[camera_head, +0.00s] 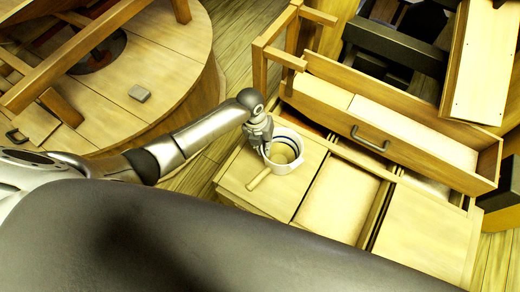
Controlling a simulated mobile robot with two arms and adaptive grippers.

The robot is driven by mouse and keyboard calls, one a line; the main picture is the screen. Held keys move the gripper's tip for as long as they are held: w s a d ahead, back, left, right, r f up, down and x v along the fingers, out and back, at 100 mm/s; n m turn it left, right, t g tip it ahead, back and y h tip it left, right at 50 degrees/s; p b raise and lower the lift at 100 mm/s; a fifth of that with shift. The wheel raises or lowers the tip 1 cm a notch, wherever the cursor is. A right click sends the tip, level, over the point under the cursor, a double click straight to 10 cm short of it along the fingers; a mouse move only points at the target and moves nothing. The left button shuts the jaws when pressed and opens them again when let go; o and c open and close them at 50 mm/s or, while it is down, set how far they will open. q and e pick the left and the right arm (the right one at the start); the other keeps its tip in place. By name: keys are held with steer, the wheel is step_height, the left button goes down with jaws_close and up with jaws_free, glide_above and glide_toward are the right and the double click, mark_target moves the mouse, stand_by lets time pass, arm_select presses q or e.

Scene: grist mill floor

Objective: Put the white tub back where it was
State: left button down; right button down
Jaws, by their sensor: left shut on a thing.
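The white tub (286,166) has a dark band near its rim and a tan inside. It is over the left part of the wooden cabinet top, and I cannot tell whether it rests on the wood or hangs just above it. My left gripper (267,148) is shut on the tub's left side, coming in from above and left. The gripper hides part of the tub's left wall. My right gripper is not in view.
A short wooden stick (259,179) lies just left of the tub. An open drawer (425,150) with a dark handle stands behind to the right. The wooden cabinet top (420,225) has bare panels to the right. A round wooden platform (175,60) carries a small grey block (139,93).

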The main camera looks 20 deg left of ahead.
arm_select(q)
steer(key=shift+w+a+f+b, duration=0.15)
steer(key=shift+a+f, duration=0.25)
steer(key=shift+f, duration=0.85)
steer(key=shift+s+a+f+b, duration=0.15)
steer(key=shift+a+f, duration=0.25)
steer(key=shift+f, duration=0.85)
steer(key=shift+w+f, duration=0.1)
steer(key=shift+f+b, duration=0.15)
steer(key=shift+b, duration=0.15)
steer(key=c, duration=1.5)
jaws_free()
steer(key=shift+r+p, duration=0.35)
steer(key=shift+p, duration=0.05)
steer(key=r, duration=0.4)
steer(key=a+r+p, duration=0.1)
steer(key=r, duration=0.2)
steer(key=a+r, duration=0.1)
steer(key=r, duration=0.3)
steer(key=shift+a+r, duration=0.1)
steer(key=shift+r, duration=0.2)
